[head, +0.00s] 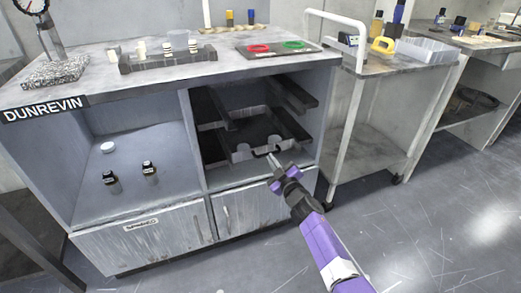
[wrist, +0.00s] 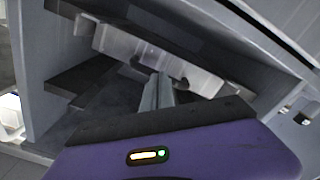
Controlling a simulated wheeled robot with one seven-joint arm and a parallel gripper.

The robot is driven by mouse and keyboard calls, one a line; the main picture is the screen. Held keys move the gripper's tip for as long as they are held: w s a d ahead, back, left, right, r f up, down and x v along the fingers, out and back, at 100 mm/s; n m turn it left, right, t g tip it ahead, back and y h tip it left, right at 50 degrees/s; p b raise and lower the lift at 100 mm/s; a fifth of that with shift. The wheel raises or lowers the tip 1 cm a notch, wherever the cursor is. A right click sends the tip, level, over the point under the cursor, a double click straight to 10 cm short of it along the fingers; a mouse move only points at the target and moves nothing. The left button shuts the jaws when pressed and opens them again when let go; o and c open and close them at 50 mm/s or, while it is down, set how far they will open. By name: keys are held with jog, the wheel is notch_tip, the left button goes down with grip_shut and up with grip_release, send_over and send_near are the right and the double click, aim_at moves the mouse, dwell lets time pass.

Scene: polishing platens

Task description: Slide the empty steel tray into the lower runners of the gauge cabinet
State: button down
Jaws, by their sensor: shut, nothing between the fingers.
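The steel tray (head: 243,153) is in the right-hand bay of the gauge cabinet (head: 196,165), low down, with its pale notched front facing out. Its dark inside looks empty. In the wrist view the tray front (wrist: 150,55) runs slantwise across the upper middle. A dark runner (head: 295,95) shows higher on the bay's right wall; the lower runners are mostly hidden, and I cannot tell how the tray sits on them. My gripper (head: 272,157) is shut and empty, its tips close to the tray front. It also shows in the wrist view (wrist: 158,88); contact is unclear.
The cabinet's left bay holds two small dark bottles (head: 150,170) and a white round piece (head: 108,147). A trolley (head: 375,68) stands to the right. The floor in front is clear.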

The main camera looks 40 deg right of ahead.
jog(key=shift+w+d, duration=0.1)
jog(key=shift+w, duration=0.2)
jog(key=shift+s, duration=0.1)
jog(key=p+v, duration=0.6)
jog(key=v, duration=0.5)
jog(key=shift+s, duration=0.25)
